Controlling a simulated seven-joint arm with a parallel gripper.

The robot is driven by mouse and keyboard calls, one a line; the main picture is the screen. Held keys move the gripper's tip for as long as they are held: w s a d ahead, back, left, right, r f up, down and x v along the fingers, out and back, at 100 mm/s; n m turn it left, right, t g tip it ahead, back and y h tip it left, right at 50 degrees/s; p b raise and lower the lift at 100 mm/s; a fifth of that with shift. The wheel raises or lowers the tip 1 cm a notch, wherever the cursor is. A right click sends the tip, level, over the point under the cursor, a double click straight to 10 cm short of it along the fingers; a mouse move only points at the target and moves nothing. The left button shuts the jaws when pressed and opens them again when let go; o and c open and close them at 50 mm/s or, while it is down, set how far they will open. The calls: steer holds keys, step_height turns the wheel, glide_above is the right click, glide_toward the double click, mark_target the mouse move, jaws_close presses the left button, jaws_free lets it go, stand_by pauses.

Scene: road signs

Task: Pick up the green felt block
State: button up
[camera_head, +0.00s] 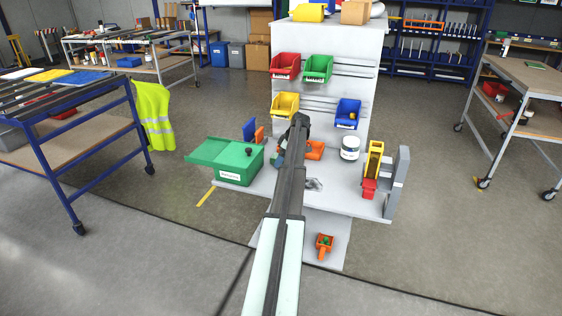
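I cannot surely make out the green felt block. A small green patch (325,240) shows in an orange scoop-like holder (321,255) on the lower grey surface, right of my arm. A small teal-green piece (280,159) shows just left of my arm on the bench top, partly hidden by the arm. Either is too small to name. My arm reaches forward over the bench, and its dark far end (300,122) is in front of the grey back panel. My gripper's fingers are not clear there, so I cannot tell whether they are open or shut.
On the bench (345,197), a green lidded box (237,165) stands left. A white tub (350,148), a yellow-and-red item (372,165) and grey upright blocks (398,180) stand right. Red, green, yellow and blue bins hang on the panel. Bare bench shows front right.

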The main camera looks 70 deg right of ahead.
steer(key=shift+c, duration=0.2)
steer(key=c, duration=1)
steer(key=shift+r, duration=0.1)
steer(key=shift+s+a+r, duration=0.1)
steer(key=shift+s+r, duration=0.05)
steer(key=shift+r, duration=0.1)
step_height(320, 180, up, 7)
steer(key=shift+f, duration=0.15)
steer(key=s+a, duration=0.4)
steer(key=s, duration=0.4)
steer(key=s+a, duration=0.5)
steer(key=s, duration=0.4)
steer(key=shift+s+f, duration=0.2)
steer(key=shift+a, duration=0.1)
